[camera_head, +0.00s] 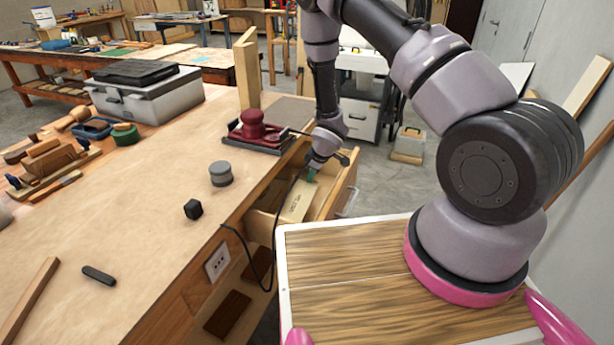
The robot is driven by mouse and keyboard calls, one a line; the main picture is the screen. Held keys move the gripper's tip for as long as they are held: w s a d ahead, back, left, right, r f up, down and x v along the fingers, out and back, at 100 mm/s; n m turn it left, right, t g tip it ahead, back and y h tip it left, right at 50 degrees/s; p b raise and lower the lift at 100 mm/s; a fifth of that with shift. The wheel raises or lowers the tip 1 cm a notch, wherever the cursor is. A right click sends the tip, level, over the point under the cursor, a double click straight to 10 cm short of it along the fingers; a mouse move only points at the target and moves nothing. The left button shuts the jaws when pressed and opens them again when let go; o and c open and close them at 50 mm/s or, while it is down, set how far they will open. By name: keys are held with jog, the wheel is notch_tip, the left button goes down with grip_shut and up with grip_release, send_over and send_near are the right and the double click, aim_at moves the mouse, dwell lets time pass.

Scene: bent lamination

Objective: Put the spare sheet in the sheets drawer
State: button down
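A wooden drawer (345,187) stands pulled out of the workbench's right side. Inside it lies a pale tan flat piece (298,203) with dark lettering, too small to read; I cannot tell whether it is a sheet, a packet or a label. My gripper (313,172) points down over the drawer's far part, past the lettered piece. A small teal patch shows at its tip; I cannot tell whether this is a fingertip or something held. The fingers are too small and partly hidden to read. I cannot pick out the spare sheet for certain.
A red sander-like tool (254,129) sits on a dark base at the bench's far right edge. A black cable (262,275) hangs by the bench side. The bench's (130,215) middle is mostly clear.

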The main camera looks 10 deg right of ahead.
jog(key=shift+w+a, duration=0.45)
jog(key=shift+w, duration=0.4)
jog(key=shift+w+f, duration=0.15)
jog(key=shift+f, duration=0.45)
jog(key=shift+f, duration=0.1)
jog(key=c, duration=1.1)
grip_release()
jog(key=v, duration=1.2)
jog(key=shift+r, duration=0.2)
